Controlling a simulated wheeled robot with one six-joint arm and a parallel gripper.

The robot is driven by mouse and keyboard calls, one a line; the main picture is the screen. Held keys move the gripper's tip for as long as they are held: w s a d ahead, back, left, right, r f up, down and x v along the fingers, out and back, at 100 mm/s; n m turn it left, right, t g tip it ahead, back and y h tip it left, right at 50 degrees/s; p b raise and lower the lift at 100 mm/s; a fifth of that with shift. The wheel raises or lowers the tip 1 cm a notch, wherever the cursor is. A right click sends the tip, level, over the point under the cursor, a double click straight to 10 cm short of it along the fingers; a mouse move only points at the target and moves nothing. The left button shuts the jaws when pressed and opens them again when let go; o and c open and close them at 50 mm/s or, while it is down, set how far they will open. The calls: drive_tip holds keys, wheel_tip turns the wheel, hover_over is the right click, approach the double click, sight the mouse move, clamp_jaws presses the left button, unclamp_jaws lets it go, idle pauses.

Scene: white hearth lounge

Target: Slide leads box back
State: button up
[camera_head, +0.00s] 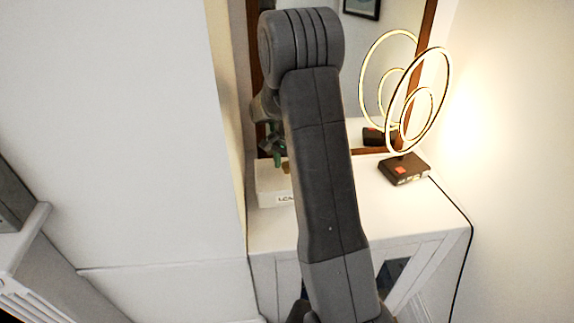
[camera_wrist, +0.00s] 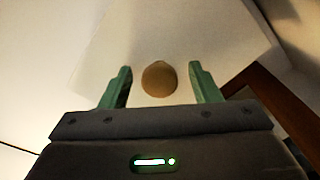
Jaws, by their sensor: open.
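The leads box is a white box (camera_head: 274,198) on the white cabinet top, at its left end against the wall. Dark lettering shows on its front, partly cut off by my arm. In the wrist view the white box (camera_wrist: 185,30) fills the upper middle, with a round brown spot (camera_wrist: 159,79) on it. My gripper (camera_wrist: 160,88) is open, its two green fingers apart on either side of the brown spot. It also shows in the head view at the box's back part (camera_head: 277,158). Whether the fingers touch the box I cannot tell.
The white cabinet (camera_head: 340,222) carries a lit ring lamp (camera_head: 403,169) on a dark base at the right, its cord running down the right side. A wood-framed mirror (camera_head: 384,40) stands behind. The cabinet top between box and lamp is clear, partly hidden by my arm.

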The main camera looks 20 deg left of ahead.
drive_tip(key=shift+r, duration=0.1)
wheel_tip(320, 180, up, 14)
drive_tip(key=b, duration=0.1)
drive_tip(key=shift+f, duration=0.2)
drive_tip(key=shift+f, duration=0.1)
wheel_tip(320, 180, down, 14)
drive_tip(key=shift+r+p, duration=0.1)
drive_tip(key=shift+p, duration=0.45)
drive_tip(key=shift+s+d+r, duration=0.1)
drive_tip(key=shift+s+d, duration=0.05)
drive_tip(key=shift+s, duration=0.1)
